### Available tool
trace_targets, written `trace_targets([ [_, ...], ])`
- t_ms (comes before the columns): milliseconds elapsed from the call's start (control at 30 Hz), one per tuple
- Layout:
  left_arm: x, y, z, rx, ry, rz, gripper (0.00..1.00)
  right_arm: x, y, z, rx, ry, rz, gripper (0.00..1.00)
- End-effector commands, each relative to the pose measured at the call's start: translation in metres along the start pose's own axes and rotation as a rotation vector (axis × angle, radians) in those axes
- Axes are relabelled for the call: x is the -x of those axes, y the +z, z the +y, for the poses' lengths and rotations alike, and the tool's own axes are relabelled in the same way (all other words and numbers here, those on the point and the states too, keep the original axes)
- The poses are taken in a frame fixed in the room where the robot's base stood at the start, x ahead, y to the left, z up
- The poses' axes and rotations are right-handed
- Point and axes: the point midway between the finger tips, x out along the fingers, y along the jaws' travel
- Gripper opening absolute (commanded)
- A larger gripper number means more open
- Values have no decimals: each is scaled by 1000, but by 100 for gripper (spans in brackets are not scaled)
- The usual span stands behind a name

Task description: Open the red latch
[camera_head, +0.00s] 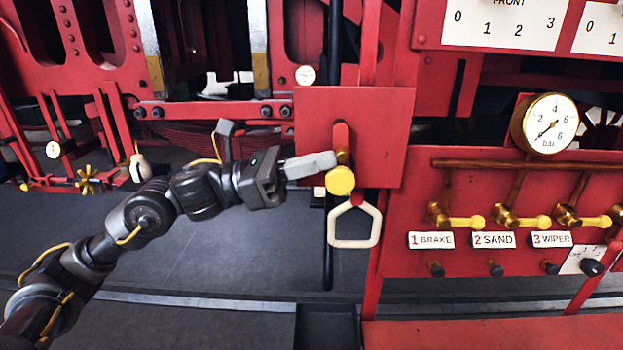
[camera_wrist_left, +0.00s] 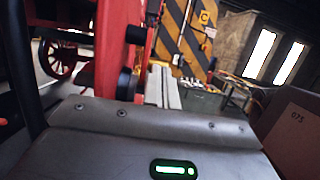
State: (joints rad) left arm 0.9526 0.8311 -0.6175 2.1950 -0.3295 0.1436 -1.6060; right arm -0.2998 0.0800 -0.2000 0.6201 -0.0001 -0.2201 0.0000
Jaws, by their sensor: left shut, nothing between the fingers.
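A red plate (camera_head: 312,110) stands upright in the middle of the head view. A short red upright lever (camera_head: 341,132), which looks like the latch, is mounted on it. A round yellow knob (camera_head: 341,181) is at the lever's lower end. My left gripper (camera_head: 328,160) is shut and empty, its pale fingers pointing right. Its fingertips are at the lever, just above the knob; I cannot tell whether they touch. The fingers also show in the left wrist view (camera_wrist_left: 163,88), beside red metalwork (camera_wrist_left: 112,45). My right gripper is not in view.
A cream loop handle (camera_head: 354,243) hangs just below the knob. To the right is a red panel (camera_head: 470,185) with yellow-handled valves (camera_head: 465,222) labelled BRAKE, SAND and WIPER, and a pressure gauge (camera_head: 549,123). A dark upright rod stands behind the plate. The grey floor at left is open.

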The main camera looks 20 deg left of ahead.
Motion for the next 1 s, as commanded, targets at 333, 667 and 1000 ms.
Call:
trace_targets([
  [333, 0, 2, 0, 0, 1, -6, 0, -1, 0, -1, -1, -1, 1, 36],
  [667, 32, -7, 4, 1, -8, -5, 0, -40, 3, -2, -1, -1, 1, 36],
  [1000, 104, 0, 5, 3, -8, -5, 0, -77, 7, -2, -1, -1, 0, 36],
])
